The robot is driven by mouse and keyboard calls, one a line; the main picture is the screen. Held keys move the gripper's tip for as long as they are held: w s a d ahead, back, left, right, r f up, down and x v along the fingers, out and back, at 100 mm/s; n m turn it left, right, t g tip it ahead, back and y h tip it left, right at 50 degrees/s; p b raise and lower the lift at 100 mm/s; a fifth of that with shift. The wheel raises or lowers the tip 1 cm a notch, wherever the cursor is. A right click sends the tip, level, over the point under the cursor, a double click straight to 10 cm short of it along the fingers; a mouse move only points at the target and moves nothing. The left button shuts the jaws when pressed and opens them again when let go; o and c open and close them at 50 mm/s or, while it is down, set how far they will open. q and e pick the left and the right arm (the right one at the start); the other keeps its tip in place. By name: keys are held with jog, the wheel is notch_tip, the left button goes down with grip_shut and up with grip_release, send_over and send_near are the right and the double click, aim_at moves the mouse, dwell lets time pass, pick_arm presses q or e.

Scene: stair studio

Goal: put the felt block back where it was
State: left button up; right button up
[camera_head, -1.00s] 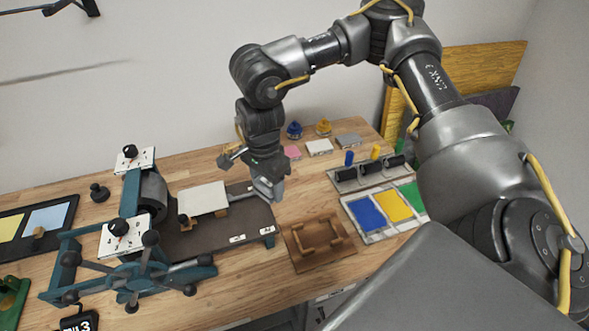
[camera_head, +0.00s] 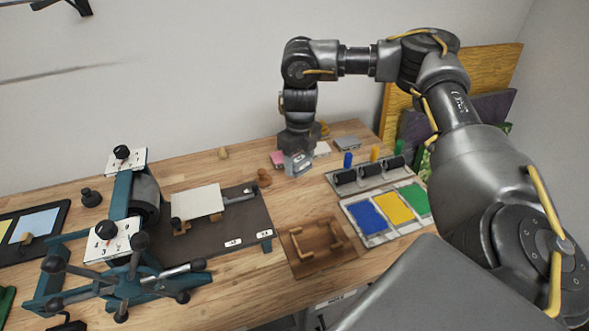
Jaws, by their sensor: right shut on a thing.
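My right gripper (camera_head: 298,170) points down at the back of the bench, just in front of a row of small blocks. It is shut on a light grey piece (camera_head: 297,162), probably the felt block, mostly hidden by the fingers. A pink block (camera_head: 277,158) shows just left of the gripper, partly covered. A white block (camera_head: 322,149) and a grey block (camera_head: 347,143) lie to its right. I cannot tell whether the held piece touches the bench. My left gripper is not in view.
A teal press (camera_head: 130,200) with a dark bed (camera_head: 225,225) fills the left. A brown wooden tray (camera_head: 318,262) lies in front. A roller rack (camera_head: 370,175) and a blue-yellow-green ink tray (camera_head: 388,232) are on the right. A brown knob-like thing (camera_head: 264,177) sits near the gripper.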

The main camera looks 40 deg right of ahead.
jog(key=w+d+f, duration=0.1)
jog(key=w+f, duration=0.1)
jog(key=w, duration=0.1)
jog(key=w+d+f, duration=0.2)
jog(key=f, duration=0.1)
jog(key=w+d+f+p, duration=0.1)
jog(key=w+d+f, duration=0.1)
jog(key=w, duration=0.1)
jog(key=shift+w+d+f, duration=0.2)
jog(key=shift+w+f, duration=0.1)
jog(key=shift+f, duration=0.1)
jog(key=shift+w+d+f, duration=0.25)
jog(key=shift+w+f, duration=0.05)
jog(key=shift+f, duration=0.2)
notch_tip(320, 180, down, 2)
jog(key=shift+f+p, duration=0.1)
jog(key=shift+p, duration=0.8)
jog(key=shift+f, duration=0.35)
